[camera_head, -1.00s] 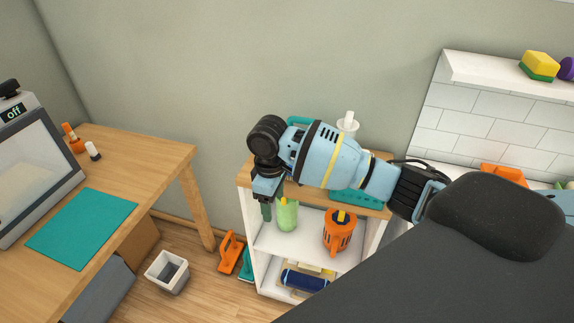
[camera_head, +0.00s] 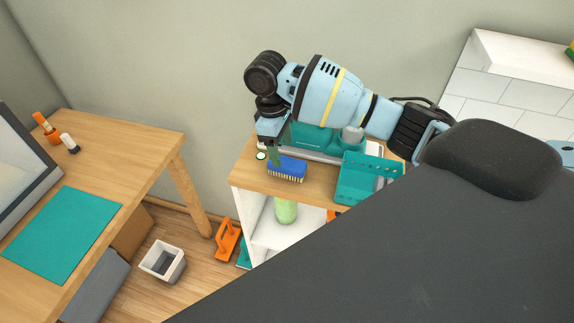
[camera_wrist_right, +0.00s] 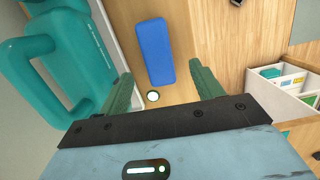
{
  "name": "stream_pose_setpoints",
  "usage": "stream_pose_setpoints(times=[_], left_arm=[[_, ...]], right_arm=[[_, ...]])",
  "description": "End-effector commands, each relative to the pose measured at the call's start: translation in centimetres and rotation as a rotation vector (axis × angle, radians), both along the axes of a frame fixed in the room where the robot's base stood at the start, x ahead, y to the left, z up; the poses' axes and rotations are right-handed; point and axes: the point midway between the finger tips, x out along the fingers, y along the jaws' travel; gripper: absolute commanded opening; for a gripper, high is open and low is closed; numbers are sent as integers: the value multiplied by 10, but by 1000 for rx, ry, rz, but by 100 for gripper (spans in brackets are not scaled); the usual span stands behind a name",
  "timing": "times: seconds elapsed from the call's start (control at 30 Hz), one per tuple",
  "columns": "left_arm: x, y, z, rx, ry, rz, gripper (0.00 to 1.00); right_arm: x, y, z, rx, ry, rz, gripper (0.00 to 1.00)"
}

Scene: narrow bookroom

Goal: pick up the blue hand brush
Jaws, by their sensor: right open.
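The blue hand brush (camera_head: 287,168) lies on the wooden top of the small white shelf unit, its pale bristles facing the front. It also shows in the right wrist view (camera_wrist_right: 154,52) as a blue block, ahead of and between the two green fingers. My right gripper (camera_head: 274,156) is just above the brush's left end, pointing down. In the right wrist view the right gripper (camera_wrist_right: 160,84) is open, with nothing between its fingertips. Whether a finger touches the brush cannot be told. My left gripper is not in view.
A teal container with a handle (camera_wrist_right: 70,65) stands close beside the brush. A teal perforated tray (camera_head: 368,180) is to its right on the shelf top (camera_head: 250,178). A small white-topped round item (camera_wrist_right: 152,96) lies near the fingers. The wall is close behind.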

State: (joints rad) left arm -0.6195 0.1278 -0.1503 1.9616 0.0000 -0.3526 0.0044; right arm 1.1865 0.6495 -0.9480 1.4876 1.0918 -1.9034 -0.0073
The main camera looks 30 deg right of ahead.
Motion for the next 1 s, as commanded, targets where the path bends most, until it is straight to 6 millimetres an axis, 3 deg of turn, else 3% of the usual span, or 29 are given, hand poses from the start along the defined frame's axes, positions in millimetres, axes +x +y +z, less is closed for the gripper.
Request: stream_pose_setpoints(times=[0.1, 0.37, 0.7, 1.0], left_arm=[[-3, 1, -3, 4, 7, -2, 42], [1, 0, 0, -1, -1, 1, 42], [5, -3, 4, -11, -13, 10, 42], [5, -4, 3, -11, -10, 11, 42]], right_arm=[[-2, -2, -14, -2, 5, -1, 65], [-4, -4, -23, -3, 3, -1, 65], [-12, -10, -65, -2, 2, -1, 65], [-12, -10, -67, -2, 0, -1, 64]])
